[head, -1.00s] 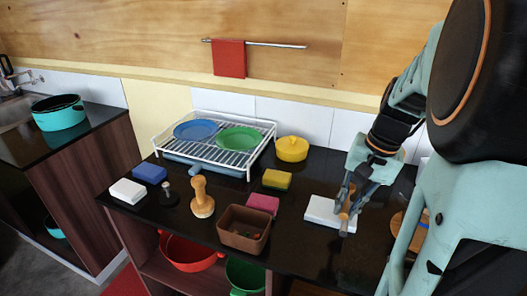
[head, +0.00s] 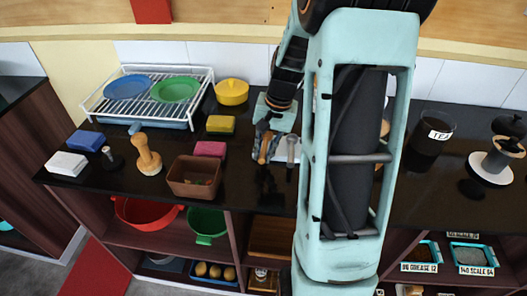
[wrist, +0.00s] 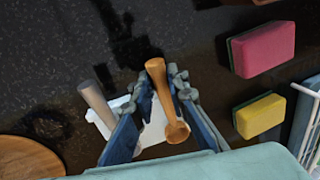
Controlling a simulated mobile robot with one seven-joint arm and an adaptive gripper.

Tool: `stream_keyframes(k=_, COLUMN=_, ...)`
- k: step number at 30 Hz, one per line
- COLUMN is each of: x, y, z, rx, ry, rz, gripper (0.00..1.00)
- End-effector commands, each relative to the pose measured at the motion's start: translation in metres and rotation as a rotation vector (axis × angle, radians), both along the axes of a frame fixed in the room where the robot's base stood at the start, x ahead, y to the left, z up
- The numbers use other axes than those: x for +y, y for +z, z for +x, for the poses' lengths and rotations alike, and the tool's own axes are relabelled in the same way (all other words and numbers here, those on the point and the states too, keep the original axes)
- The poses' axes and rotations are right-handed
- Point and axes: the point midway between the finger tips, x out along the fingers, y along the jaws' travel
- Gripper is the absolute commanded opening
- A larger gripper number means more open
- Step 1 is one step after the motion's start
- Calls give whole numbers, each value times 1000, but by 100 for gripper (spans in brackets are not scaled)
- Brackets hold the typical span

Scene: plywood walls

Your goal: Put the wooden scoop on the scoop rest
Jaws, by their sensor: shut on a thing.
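My gripper (wrist: 160,108) is shut on the wooden scoop (wrist: 156,78), with its handle end up in the wrist view and its round bowl below, between the blue-grey fingers. In the head view my gripper (head: 268,148) is low over the black counter, right of the brown box, and the scoop (head: 263,152) shows only in part. A white slab (wrist: 151,126), which looks like the scoop rest, is behind the fingers and partly hidden. I cannot tell whether the scoop touches it.
A grey cylindrical handle (wrist: 95,100) stands close beside my gripper. A pink sponge (head: 210,149), a yellow sponge (head: 221,124) and the brown box (head: 193,176) are to the left. A round wooden board (wrist: 28,158) and a black TEA jar (head: 432,133) are on the other side.

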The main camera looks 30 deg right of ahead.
Motion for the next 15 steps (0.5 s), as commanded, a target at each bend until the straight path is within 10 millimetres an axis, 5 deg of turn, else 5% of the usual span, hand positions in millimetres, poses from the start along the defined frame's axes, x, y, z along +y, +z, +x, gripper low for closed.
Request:
stream_keyframes(k=6, x=0, y=-4, z=0, rx=0, ry=0, rz=0, gripper=0)
stream_keyframes(k=7, x=0, y=-3, z=0, rx=0, ry=0, rz=0, gripper=16)
stream_keyframes(k=9, x=0, y=-3, z=0, rx=0, ry=0, rz=0, gripper=24)
stream_keyframes(k=15, x=0, y=-2, z=0, rx=1, ry=0, rz=1, gripper=32)
